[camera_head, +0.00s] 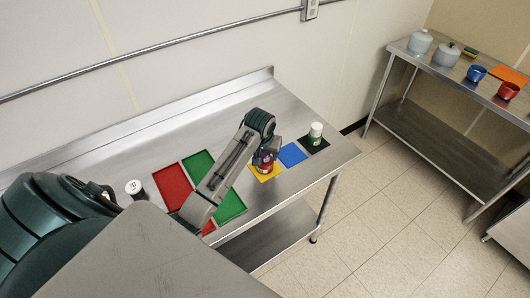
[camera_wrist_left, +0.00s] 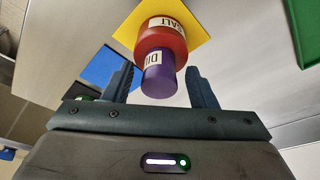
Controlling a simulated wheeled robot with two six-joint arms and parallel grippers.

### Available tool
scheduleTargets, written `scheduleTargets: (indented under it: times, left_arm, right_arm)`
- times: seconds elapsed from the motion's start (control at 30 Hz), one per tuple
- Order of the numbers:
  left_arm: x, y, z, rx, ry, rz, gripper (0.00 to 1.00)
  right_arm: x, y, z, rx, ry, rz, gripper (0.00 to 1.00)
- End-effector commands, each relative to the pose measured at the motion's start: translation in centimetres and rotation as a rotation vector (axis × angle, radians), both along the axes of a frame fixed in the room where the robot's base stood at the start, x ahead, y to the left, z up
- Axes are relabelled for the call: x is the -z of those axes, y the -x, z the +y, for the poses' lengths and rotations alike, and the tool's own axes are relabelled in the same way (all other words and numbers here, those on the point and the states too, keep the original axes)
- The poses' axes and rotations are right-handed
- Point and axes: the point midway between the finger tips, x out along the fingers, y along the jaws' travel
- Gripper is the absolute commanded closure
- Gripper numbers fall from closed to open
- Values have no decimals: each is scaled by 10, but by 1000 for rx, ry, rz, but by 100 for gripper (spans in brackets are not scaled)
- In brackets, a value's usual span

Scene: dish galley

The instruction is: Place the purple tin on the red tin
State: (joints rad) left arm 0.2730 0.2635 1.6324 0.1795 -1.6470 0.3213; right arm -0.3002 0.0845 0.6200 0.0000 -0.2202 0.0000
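The red tin (camera_wrist_left: 160,38), with a label reading SALT, stands on the yellow mat (camera_wrist_left: 128,33) in the left wrist view. The purple tin (camera_wrist_left: 157,82), with a partly hidden label, sits on the red tin's end, a little off its centre. My left gripper (camera_wrist_left: 160,70) is open, one finger on each side of the purple tin with visible gaps. In the head view my left gripper (camera_head: 267,152) is over the yellow mat (camera_head: 266,176); it hides most of the tins, and part of the red tin (camera_head: 265,168) shows below it. My right gripper is not in view.
A blue mat (camera_head: 292,154) and a green jar with white cap (camera_head: 316,131) on a black mat are right of the tins. Red (camera_head: 172,187) and green mats lie left, near a white-capped jar (camera_head: 134,188). A side table holds pots and cups.

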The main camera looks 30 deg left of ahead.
Motion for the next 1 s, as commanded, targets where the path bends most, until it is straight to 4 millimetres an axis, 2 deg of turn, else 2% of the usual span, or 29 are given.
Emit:
scheduleTargets:
  times: [0.37, 0.47, 0.8, 0.83, 0.87, 1.0]
  left_arm:
    - [-6, 1, 0, 0, -1, -2, 48]
    - [-19, 4, -1, 1, -2, -6, 48]
    - [-92, 23, -7, 0, -2, -7, 48]
    - [-99, 25, -8, 0, -3, -5, 48]
    - [-107, 26, -8, 0, -1, -1, 48]
    - [-117, 29, -10, 0, -1, 1, 48]
  right_arm:
    - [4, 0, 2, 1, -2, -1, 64]
    - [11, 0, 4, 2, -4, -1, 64]
    - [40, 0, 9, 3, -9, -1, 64]
    - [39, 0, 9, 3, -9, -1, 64]
    - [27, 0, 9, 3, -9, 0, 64]
    - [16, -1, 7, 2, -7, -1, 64]
